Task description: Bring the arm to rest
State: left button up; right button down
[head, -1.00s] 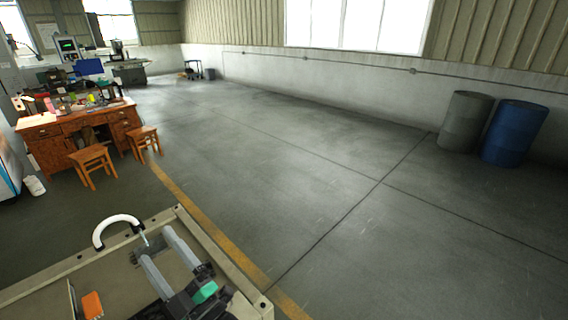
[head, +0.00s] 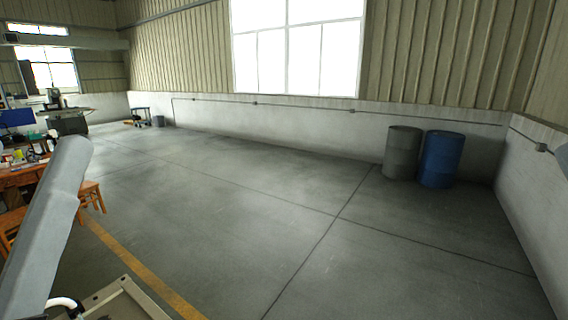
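A grey arm link, which looks like part of my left arm, rises across the lower left of the head view. No fingertips show on it. Neither my left nor my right gripper is in the picture, so I cannot see whether they are open or holding anything. At the bottom left, a white curved handle (head: 62,303) shows beside the corner of a beige-rimmed bench or tray (head: 122,297). Most of that bench or tray is cut off by the picture's lower edge.
A wooden desk (head: 20,177) with clutter and wooden stools (head: 92,192) stand at the left, partly behind the arm link. A grey drum (head: 402,153) and a blue drum (head: 441,159) stand by the back wall. The concrete floor (head: 270,215) between is clear.

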notch_tip(320, 180, up, 19)
jog(key=p, duration=1.6)
